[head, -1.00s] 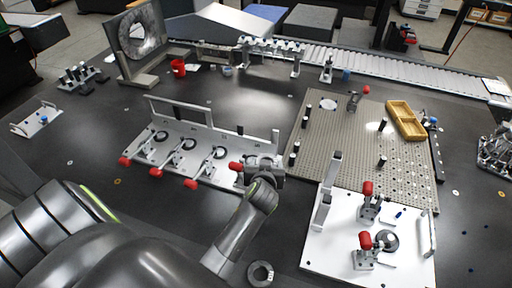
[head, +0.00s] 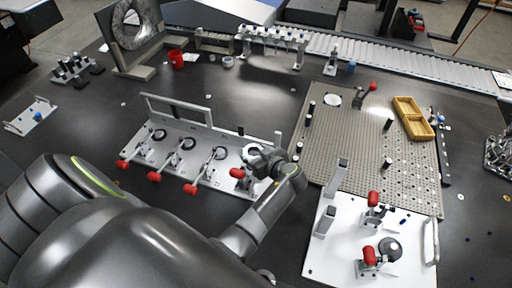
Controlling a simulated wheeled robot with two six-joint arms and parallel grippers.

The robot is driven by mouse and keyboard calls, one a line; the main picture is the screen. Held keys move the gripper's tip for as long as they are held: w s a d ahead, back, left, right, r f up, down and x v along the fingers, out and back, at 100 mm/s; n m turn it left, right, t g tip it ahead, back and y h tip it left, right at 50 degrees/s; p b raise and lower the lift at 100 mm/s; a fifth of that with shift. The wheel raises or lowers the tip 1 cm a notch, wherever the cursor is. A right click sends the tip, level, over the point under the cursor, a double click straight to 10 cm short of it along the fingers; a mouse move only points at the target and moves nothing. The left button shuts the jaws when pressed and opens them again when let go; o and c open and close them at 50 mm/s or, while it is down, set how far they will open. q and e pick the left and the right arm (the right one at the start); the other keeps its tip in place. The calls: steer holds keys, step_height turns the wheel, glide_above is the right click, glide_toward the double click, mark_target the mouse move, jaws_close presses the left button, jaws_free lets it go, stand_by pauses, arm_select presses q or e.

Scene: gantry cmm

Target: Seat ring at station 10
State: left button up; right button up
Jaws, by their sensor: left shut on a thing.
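My left gripper (head: 262,164) is over the right end of a long white fixture (head: 205,178), beside the rightmost red-handled clamp (head: 237,173). It is shut on what I take to be the ring, which the fingers and wrist mostly hide. I cannot tell whether the ring touches the fixture. Dark rings show at the other stations to the left, such as one near the middle (head: 188,143). No station number can be read. My right gripper is not in view.
A white plate (head: 330,262) with two red-handled clamps stands at the lower right. Behind it is a perforated plate (head: 345,140) with black posts and a yellow tray (head: 413,118). A red cup (head: 176,57) stands at the back left. The dark table left of the fixture is mostly clear.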

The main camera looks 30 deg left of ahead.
arm_select(q)
steer(key=shift+f+b, duration=0.95)
steer(key=shift+f, duration=0.45)
steer(key=shift+b, duration=0.35)
steer(key=shift+b, duration=0.4)
stand_by(1.0)
steer(key=shift+f+b, duration=0.65)
steer(key=shift+b, duration=0.15)
stand_by(0.4)
steer(key=o, duration=1.3)
steer(key=shift+o, duration=0.2)
steer(key=shift+f, duration=0.1)
